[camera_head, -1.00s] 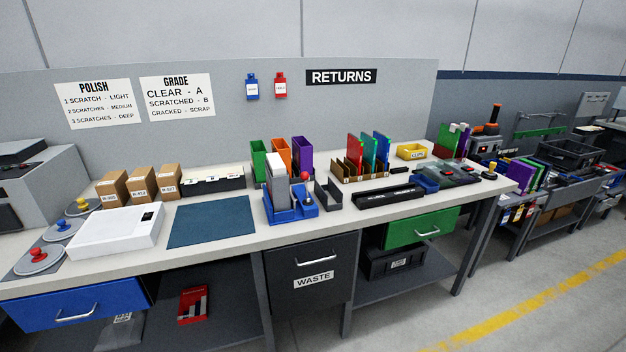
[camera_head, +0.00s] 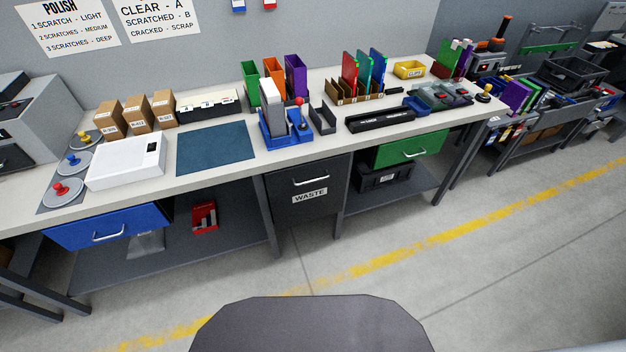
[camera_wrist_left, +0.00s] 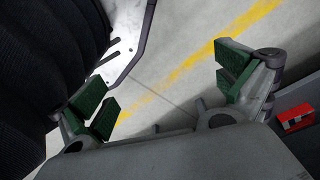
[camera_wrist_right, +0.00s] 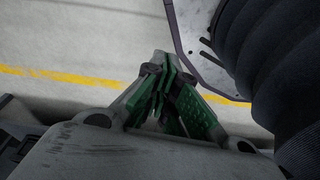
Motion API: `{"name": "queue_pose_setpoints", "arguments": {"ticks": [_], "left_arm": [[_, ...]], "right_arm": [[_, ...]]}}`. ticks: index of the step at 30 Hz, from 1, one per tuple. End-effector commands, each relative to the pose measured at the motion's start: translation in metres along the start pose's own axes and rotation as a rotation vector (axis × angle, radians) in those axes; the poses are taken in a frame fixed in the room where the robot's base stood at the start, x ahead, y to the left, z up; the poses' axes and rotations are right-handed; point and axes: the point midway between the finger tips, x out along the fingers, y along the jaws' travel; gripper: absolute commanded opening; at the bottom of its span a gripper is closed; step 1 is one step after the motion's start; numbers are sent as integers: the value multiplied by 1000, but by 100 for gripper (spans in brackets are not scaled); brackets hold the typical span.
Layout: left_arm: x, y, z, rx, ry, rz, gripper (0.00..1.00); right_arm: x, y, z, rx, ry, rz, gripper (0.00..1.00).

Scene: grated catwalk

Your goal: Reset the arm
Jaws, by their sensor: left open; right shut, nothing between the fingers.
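My left gripper (camera_wrist_left: 167,88) shows in the left wrist view. Its green-padded fingers are wide apart, with only floor and a yellow line between them. My right gripper (camera_wrist_right: 160,75) shows in the right wrist view. Its green-padded fingers are together, with nothing held. Both grippers are low over the floor beside my dark body. Neither arm nor gripper shows in the head view, where only my own dark body part stands at the bottom.
A long workbench (camera_head: 345,145) crosses the head view with boxes, bins and a blue mat (camera_head: 215,148) on it. Below are a blue drawer (camera_head: 108,227), a waste bin (camera_head: 308,188) and a green drawer (camera_head: 410,147). The grey floor (camera_head: 480,260) in front is clear.

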Motion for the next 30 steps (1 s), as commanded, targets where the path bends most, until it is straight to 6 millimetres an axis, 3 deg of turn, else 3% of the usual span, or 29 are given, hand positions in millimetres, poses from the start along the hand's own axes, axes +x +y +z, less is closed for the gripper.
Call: {"name": "queue_pose_setpoints", "arguments": {"ticks": [30], "left_arm": [[-50,-16,110,16,-81,-29,100]], "right_arm": [[-50,16,110,-15,-81,29,0]]}}
